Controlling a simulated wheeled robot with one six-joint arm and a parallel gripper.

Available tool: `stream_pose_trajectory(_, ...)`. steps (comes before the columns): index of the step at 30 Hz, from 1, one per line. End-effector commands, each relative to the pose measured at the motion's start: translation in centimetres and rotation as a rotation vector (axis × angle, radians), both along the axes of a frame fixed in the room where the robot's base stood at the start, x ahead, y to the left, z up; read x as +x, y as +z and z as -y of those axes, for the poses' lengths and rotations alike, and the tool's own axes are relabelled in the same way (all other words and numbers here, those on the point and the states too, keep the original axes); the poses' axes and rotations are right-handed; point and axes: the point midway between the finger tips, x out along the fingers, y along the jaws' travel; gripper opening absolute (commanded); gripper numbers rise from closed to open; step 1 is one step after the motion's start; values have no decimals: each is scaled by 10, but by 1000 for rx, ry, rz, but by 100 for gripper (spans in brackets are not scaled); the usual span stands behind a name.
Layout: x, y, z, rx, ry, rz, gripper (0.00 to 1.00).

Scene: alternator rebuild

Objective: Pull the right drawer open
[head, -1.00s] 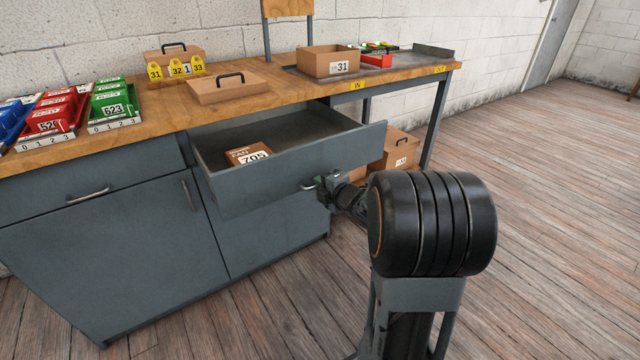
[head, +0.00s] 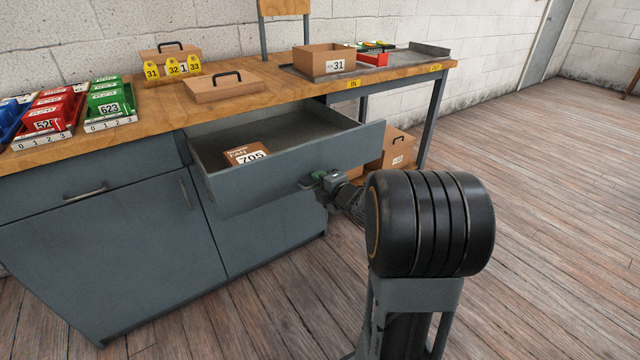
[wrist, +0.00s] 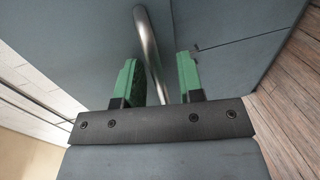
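The right drawer (head: 290,172) is a grey drawer under the wooden bench top, standing well out from the bench. A brown box labelled 705 (head: 247,155) lies inside it. Its metal bar handle (wrist: 147,38) runs between the green fingers of my gripper (wrist: 160,80) in the wrist view. The fingers stand apart, with a visible gap between the left finger and the bar. In the head view my gripper (head: 322,184) is at the right part of the drawer front, partly covering the handle.
The left drawer (head: 110,190) is shut above a shut cupboard door (head: 120,265). Red and green bins (head: 108,103), a lidded box (head: 222,88) and an open box (head: 325,60) stand on the bench. A brown box (head: 398,147) is under the bench's right end. The floor in front is clear.

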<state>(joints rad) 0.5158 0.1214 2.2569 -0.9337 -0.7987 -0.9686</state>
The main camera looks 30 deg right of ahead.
Motion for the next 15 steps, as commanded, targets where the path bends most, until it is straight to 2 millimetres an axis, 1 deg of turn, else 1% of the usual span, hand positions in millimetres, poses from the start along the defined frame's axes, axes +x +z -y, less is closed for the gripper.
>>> stream_pose_trajectory(5, -4, 2, 1, -1, -2, 1, 35)
stream_pose_trajectory(8, -14, 6, 3, -1, -3, 1, 35)
stream_pose_trajectory(11, -31, 10, 4, -1, -3, 1, 35)
stream_pose_trajectory(15, -61, 17, 8, -1, -5, 1, 35)
